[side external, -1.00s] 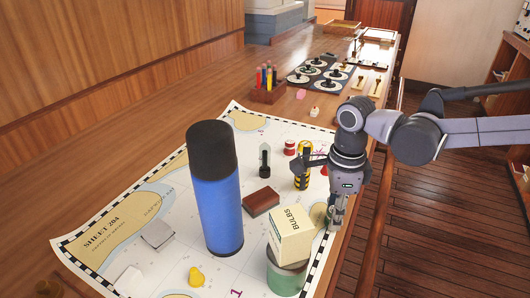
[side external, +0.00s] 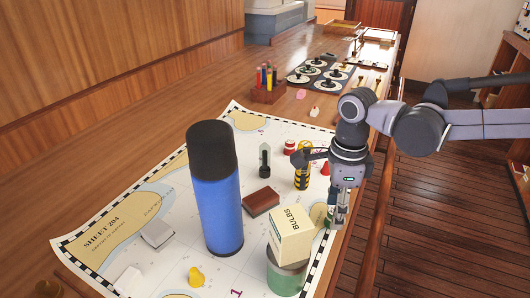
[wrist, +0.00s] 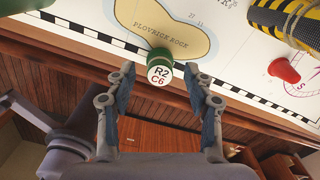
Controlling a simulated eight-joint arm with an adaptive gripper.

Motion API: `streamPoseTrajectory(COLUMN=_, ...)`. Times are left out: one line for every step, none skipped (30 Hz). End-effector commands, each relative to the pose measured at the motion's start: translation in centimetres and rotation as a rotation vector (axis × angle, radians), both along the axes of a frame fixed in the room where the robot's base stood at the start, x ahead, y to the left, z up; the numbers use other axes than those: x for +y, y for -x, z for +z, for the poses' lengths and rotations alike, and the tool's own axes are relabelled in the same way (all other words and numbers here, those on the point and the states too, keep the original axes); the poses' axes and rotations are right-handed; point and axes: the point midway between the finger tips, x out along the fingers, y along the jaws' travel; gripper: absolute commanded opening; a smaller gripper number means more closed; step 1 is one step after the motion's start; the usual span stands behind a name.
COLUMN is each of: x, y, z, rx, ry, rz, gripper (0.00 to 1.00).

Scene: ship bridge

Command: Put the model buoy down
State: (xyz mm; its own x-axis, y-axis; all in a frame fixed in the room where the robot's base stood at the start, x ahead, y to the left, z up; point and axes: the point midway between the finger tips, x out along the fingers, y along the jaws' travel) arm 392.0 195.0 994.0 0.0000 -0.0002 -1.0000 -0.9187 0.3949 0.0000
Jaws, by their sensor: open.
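A small green piece with a white round label reading "R2 C6" (wrist: 160,68), which looks like the model buoy, sits at the chart's checkered edge beside the printed "Flovrick Rock". In the side view the green piece (side external: 329,212) is partly hidden by my gripper (side external: 337,222). In the wrist view my gripper (wrist: 160,72) is open, its fingertips to either side of the green piece with a gap on each side. The chart (side external: 105,245) lies flat on the wooden counter.
The box marked BULBS (side external: 291,234) sits on a green tin (side external: 287,278) close to my gripper. A yellow-black striped cylinder (side external: 302,172) and a red cone (side external: 325,169) stand behind it. A tall blue cylinder (side external: 217,205) stands left. The counter's edge is close by.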

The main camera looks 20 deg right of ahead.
Motion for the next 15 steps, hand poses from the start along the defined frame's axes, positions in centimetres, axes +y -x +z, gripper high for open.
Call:
streamPoseTrajectory(x=0.1, y=0.1, z=0.9, rx=0.0, ry=0.0, rz=0.0, gripper=0.53)
streamPoseTrajectory(x=0.3, y=0.1, z=1.4, rx=0.0, ry=0.0, rz=0.001, gripper=0.53)
streamPoseTrajectory(x=0.5, y=0.2, z=2.1, rx=0.0, ry=0.0, rz=0.001, gripper=0.53)
streamPoseTrajectory(x=0.7, y=0.2, z=2.6, rx=0.0, ry=0.0, rz=0.001, gripper=0.53)
streamPoseTrajectory(x=0.9, y=0.2, z=3.1, rx=0.0, ry=0.0, rz=0.001, gripper=0.53)
streamPoseTrajectory(x=1.0, y=0.2, z=3.8, rx=0.0, ry=0.0, rz=0.0, gripper=0.53)
streamPoseTrajectory(x=1.0, y=0.2, z=4.4, rx=0.0, ry=0.0, rz=0.0, gripper=0.53)
streamPoseTrajectory(x=0.9, y=0.2, z=4.9, rx=0.0, ry=0.0, rz=0.0, gripper=0.53)
streamPoseTrajectory(x=0.9, y=0.2, z=5.5, rx=0.0, ry=0.0, rz=-0.001, gripper=0.53)
streamPoseTrajectory(x=0.9, y=0.2, z=5.9, rx=0.0, ry=0.0, rz=-0.001, gripper=0.53)
streamPoseTrajectory(x=0.9, y=0.2, z=6.4, rx=0.0, ry=0.0, rz=-0.001, gripper=0.53)
streamPoseTrajectory(x=1.0, y=0.2, z=6.9, rx=0.0, ry=0.0, rz=-0.001, gripper=0.53)
streamPoseTrajectory(x=1.0, y=0.2, z=7.2, rx=0.0, ry=0.0, rz=0.0, gripper=0.53)
streamPoseTrajectory(x=1.0, y=0.2, z=7.5, rx=0.0, ry=0.0, rz=0.0, gripper=0.53)
streamPoseTrajectory(x=1.0, y=0.2, z=7.9, rx=0.0, ry=0.0, rz=0.0, gripper=0.53)
